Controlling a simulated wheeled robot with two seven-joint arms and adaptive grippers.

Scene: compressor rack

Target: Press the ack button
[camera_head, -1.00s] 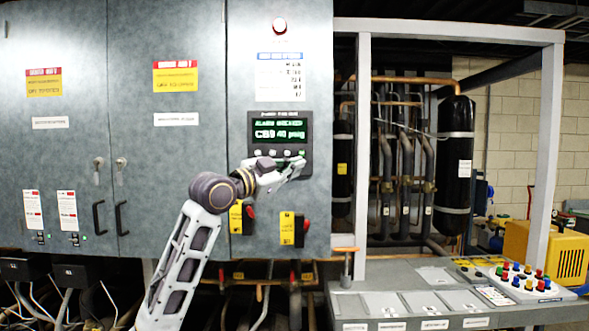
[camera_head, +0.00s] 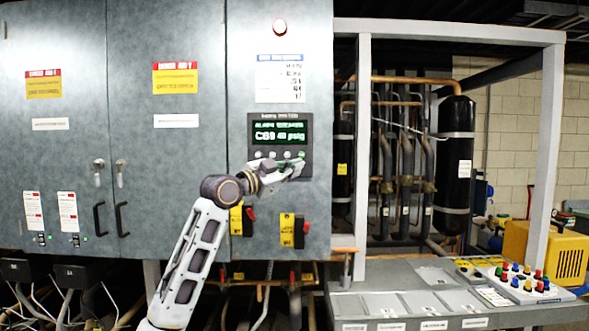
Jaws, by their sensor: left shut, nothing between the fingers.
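The control panel (camera_head: 279,132) is a dark box with a green-lit display on the right part of the grey cabinet. A row of small round buttons (camera_head: 272,155) runs along its lower edge. I cannot read which of them is the ack button. My left gripper (camera_head: 300,165) is shut and empty, at the lower right of the panel, close below the rightmost buttons. I cannot tell whether its tip touches a button. My right gripper is not in view.
Two red-handled switches on yellow plates (camera_head: 287,230) sit below the panel. Door handles (camera_head: 121,218) are at the left. A grey bench (camera_head: 400,305) with a box of coloured buttons (camera_head: 527,284) stands at the lower right.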

